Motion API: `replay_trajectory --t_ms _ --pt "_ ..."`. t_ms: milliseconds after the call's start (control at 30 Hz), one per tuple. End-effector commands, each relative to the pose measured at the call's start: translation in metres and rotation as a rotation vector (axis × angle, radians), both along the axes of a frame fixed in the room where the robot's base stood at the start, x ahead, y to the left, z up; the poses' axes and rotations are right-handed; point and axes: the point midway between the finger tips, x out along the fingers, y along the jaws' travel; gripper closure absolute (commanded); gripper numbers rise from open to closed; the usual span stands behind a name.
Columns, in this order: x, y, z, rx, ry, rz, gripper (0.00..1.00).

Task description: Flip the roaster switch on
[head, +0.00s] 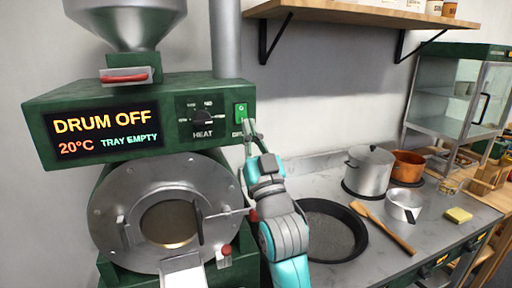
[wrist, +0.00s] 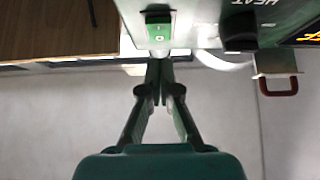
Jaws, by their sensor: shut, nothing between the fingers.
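The green roaster (head: 180,98) stands at the left in the head view. Its display (head: 107,132) reads "DRUM OFF", "20°C" and "TRAY EMPTY". The green rocker switch (head: 240,114) sits at the right end of its front panel, right of the heat knob (head: 202,116). The switch also shows at the top of the wrist view (wrist: 158,30). My gripper (head: 249,130) is shut and empty, with its fingertips close to the lower edge of the switch. In the wrist view its tips (wrist: 160,66) meet just below the switch; I cannot tell whether they touch it.
The round drum door (head: 110,215) with its handle is below the panel. A chute (head: 183,274) juts out under it. A black pan (head: 325,256), a steel pot (head: 369,175) and a wooden spoon (head: 385,230) lie on the counter at the right. A shelf (head: 370,14) hangs above.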

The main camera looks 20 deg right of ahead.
Motion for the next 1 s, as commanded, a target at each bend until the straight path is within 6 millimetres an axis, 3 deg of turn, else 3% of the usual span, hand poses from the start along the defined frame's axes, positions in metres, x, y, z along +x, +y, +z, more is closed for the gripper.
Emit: replay_trajectory --t_ms 100,300,1000 --pt "0.017 0.000 -0.004 0.000 0.005 0.000 1.00" --pt "0.031 0.000 -0.006 0.000 0.004 0.000 1.00" --pt "0.039 0.000 -0.009 0.000 0.003 0.000 1.00"
